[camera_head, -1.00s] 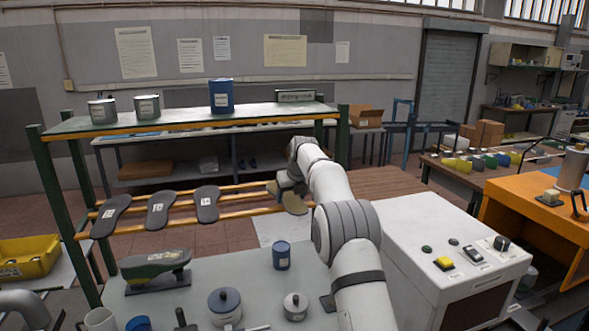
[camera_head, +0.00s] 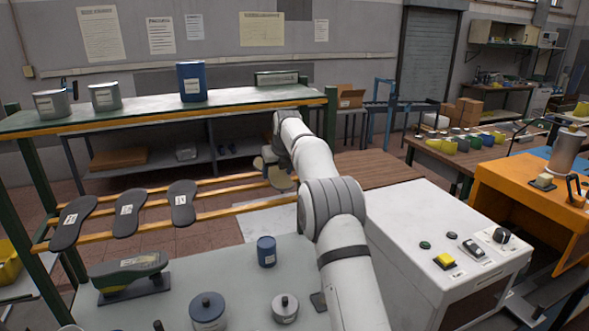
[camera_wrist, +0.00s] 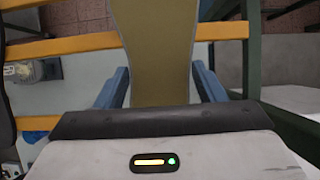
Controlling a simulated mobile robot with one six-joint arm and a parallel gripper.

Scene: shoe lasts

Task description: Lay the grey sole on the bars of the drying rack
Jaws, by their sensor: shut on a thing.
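My gripper (camera_wrist: 160,88) is shut on an olive-tan sole (camera_wrist: 158,35), with one blue finger along each side. In the head view my gripper (camera_head: 270,160) and the light tan sole (camera_head: 282,182) are at the right end of the drying rack's orange bars (camera_head: 232,211). In the wrist view the sole lies across the line of the bars, which show on both sides of it. I cannot tell whether it touches them. Three dark grey soles with white labels, the nearest to my gripper being the right one (camera_head: 182,212), lie on the bars further left.
A green rack post (camera_wrist: 252,50) stands close to the right of the held sole. A shelf (camera_head: 140,118) with cans is above the bars. A blue can (camera_head: 266,251), lidded pots (camera_head: 208,311) and a green-black device (camera_head: 128,275) stand on the bench in front. A white control cabinet (camera_head: 440,225) is right.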

